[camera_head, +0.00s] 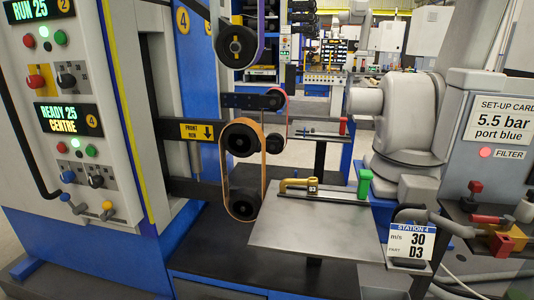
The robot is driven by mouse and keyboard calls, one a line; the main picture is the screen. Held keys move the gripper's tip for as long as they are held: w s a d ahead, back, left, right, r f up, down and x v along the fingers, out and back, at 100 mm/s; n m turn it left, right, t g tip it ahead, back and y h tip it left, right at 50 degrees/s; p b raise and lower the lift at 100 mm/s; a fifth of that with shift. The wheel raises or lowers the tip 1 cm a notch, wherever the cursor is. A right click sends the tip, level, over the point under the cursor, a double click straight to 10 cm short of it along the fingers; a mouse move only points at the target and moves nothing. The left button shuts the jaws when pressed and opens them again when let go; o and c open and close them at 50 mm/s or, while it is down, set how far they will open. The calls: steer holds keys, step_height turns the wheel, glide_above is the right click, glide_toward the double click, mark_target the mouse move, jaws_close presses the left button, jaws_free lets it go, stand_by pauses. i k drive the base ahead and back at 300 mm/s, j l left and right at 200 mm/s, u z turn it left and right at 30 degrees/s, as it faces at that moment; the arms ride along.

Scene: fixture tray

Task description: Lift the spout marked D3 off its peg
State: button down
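A yellow-brown spout (298,183) with a small dark D3 label lies low and roughly level over the grey fixture tray (300,235) in the head view. The peg is too small to tell from the spout. I see no gripper fingers in this view, so whether my gripper is open or shut does not show.
Belt rollers (241,170) stand left of the tray, beside a control cabinet (65,130). A bulky grey machine body or arm (412,120) rises at the right. A Station 4 card (410,240) reading 30 D3 stands by the tray's right edge. The tray's front is bare.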

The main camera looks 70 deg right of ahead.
mark_target(312, 184)
steer(key=k+l+z, duration=0.1)
steer(key=l, duration=0.25)
steer(key=k+l+z, duration=0.1)
steer(key=k+l, duration=0.2)
steer(key=k+l+z, duration=0.15)
steer(key=l, duration=0.25)
steer(key=k+l+z, duration=0.1)
steer(key=k+l, duration=0.15)
steer(key=l, duration=0.15)
steer(key=k+l+z, duration=0.1)
steer(key=l, duration=0.3)
